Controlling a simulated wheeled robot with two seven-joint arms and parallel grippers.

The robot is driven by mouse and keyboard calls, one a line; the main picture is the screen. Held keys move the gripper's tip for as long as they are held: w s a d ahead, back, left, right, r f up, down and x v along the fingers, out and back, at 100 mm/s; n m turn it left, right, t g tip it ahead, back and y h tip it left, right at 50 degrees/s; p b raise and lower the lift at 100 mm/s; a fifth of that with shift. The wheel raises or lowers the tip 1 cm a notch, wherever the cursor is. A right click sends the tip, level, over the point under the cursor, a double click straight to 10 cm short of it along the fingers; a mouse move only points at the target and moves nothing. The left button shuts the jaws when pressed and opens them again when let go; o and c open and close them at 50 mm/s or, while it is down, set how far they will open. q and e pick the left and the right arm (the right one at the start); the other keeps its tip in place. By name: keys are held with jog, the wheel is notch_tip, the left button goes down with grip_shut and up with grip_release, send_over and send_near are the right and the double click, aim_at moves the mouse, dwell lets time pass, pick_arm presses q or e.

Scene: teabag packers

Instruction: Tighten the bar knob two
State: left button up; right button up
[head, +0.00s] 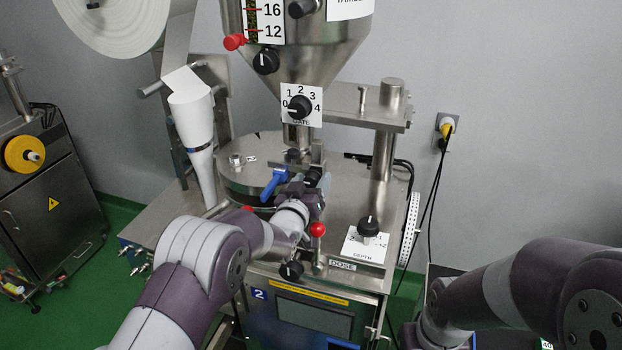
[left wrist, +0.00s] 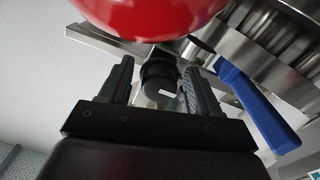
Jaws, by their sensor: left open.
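My left gripper (head: 312,187) is open at the metal bar above the round plate of the packer marked 2. In the left wrist view, a dark round knob (left wrist: 158,78) lies between the two spread fingers of the gripper (left wrist: 158,88), with gaps beside it. I cannot tell whether the fingers touch it. In the head view a dark knob (head: 313,176) shows at the gripper's tip, partly hidden by it. Another small dark knob (head: 293,155) sits farther back on the bar. My right arm comes in at the right, but its gripper is out of view.
A blue lever (head: 273,184) is just left of the gripper; it also shows in the left wrist view (left wrist: 250,100). A red ball (head: 317,229) stands close in front, large in the left wrist view (left wrist: 150,14). The depth knob (head: 368,225) is to the right; the hopper (head: 300,60) hangs above.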

pick_arm(q)
jog(key=c, duration=1)
jog(key=shift+c, duration=0.2)
jog(key=shift+f+m+b, duration=0.25)
jog(key=shift+m+b, duration=0.05)
jog(key=shift+b, duration=0.55)
jog(key=m+b, duration=0.7)
jog(key=b, duration=0.3)
jog(key=m+b, duration=0.7)
jog(key=b, duration=0.3)
jog(key=shift+w+a+f+m, duration=0.1)
jog(key=shift+f+m, duration=0.1)
jog(key=shift+m, duration=0.1)
jog(key=shift+r+m+b, duration=0.25)
jog(key=shift+m+b, duration=1.05)
jog(key=shift+b, duration=0.2)
